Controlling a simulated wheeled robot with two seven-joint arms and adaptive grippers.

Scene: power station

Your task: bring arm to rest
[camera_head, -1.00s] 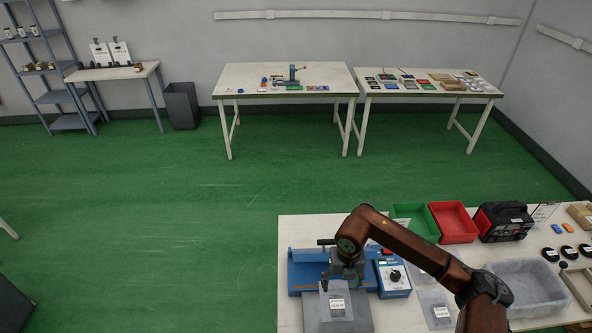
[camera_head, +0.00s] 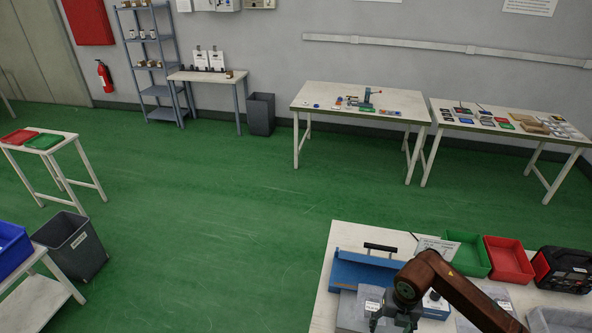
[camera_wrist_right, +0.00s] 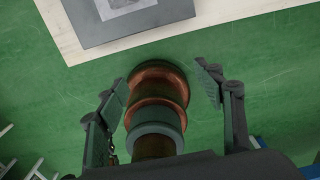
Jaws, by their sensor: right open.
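My right arm comes in from the right in the head view. Its gripper (camera_head: 397,318) hangs at the bottom of the picture, in front of the blue press-like device (camera_head: 362,271) on the near bench. In the right wrist view the gripper (camera_wrist_right: 161,76) shows two fingers spread apart with no task object gripped. The green floor and a bench edge show behind them. A grey plate with a pale label (camera_wrist_right: 128,8) lies on that bench. My left arm and gripper are not in view.
On the near bench (camera_head: 322,300) stand a green bin (camera_head: 466,254), a red bin (camera_head: 508,261) and a black case (camera_head: 563,270). A dark waste bin (camera_head: 72,245) and a blue crate (camera_head: 12,251) are at left. Open green floor lies between the tables.

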